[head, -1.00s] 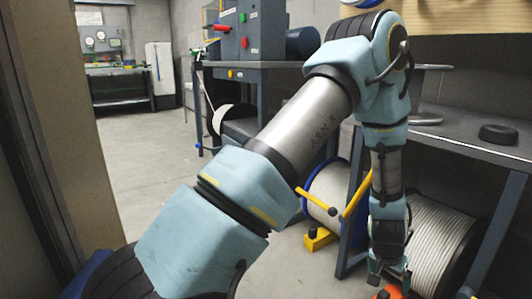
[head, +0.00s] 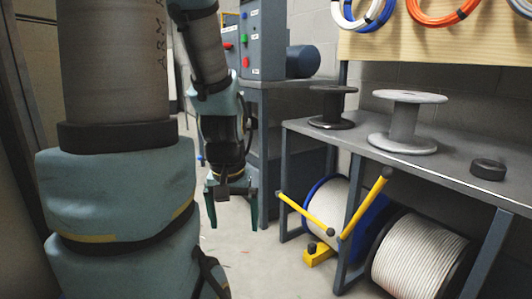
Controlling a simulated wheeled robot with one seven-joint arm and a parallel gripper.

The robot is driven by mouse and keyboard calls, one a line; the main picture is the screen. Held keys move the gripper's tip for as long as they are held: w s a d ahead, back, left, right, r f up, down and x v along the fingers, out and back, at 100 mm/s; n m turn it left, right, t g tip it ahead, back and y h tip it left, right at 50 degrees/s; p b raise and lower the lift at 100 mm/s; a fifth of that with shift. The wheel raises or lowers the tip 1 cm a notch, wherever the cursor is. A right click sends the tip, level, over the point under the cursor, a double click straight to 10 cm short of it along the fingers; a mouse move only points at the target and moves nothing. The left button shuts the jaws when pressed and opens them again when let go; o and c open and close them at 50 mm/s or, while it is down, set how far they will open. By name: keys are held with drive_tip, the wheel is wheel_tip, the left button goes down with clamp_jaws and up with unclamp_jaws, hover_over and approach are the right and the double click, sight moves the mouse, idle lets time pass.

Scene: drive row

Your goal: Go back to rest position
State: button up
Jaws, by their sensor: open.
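My gripper (head: 233,208) hangs in the middle left of the head view with its fingers pointing down. Its two dark green fingers are spread apart with nothing between them. My arm comes up large on the left and bends over at the top, out of the picture. The gripper is left of the workbench (head: 455,165), over open floor, and appears clear of the objects around it.
A grey control cabinet on a stand (head: 290,100) is behind my gripper. Right of it, the bench carries a black spool (head: 332,108), a grey spool (head: 404,125) and a black ring (head: 488,169). Cable drums (head: 420,255) and a yellow-handled stand (head: 319,253) are below. Coils hang above.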

wheel_tip(320, 180, up, 37)
drive_tip(key=p, duration=3.6)
drive_tip(key=shift+w+d+r, duration=0.15)
drive_tip(key=shift+w+d, duration=0.05)
